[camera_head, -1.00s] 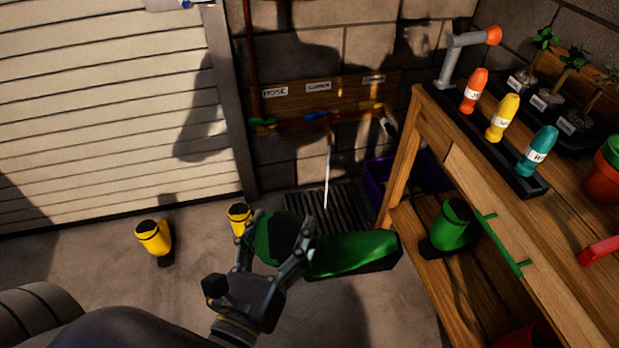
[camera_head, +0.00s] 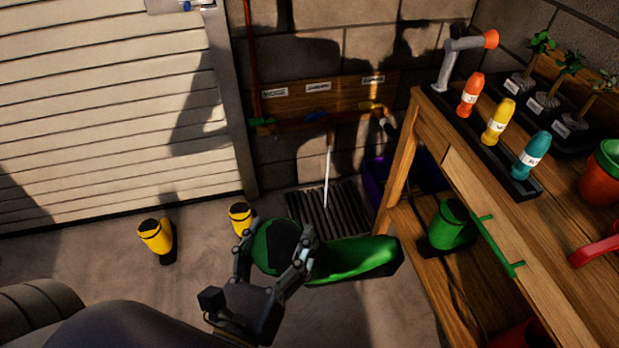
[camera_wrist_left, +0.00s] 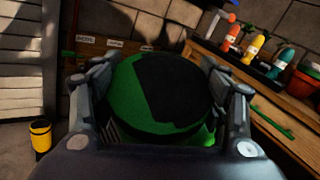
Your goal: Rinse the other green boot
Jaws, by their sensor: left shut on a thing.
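My left gripper (camera_head: 273,258) is shut on a green boot (camera_head: 352,260), with its fingers on either side of the boot's round end. The boot is held lying sideways above the floor, its long green part pointing right. In the left wrist view the boot's rounded green and black end (camera_wrist_left: 160,95) fills the space between the fingers. Another green boot (camera_head: 451,226) stands on the lower shelf of the wooden bench. A floor grate (camera_head: 328,210) lies behind the held boot, under a wall rail (camera_head: 318,116) with labels and taps. My right gripper is out of view.
Two yellow boots (camera_head: 157,238) (camera_head: 240,217) stand on the floor at left. A purple crate (camera_head: 375,180) sits beside the grate. The wooden bench (camera_head: 480,180) at right carries bottles (camera_head: 498,121), plants and pots.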

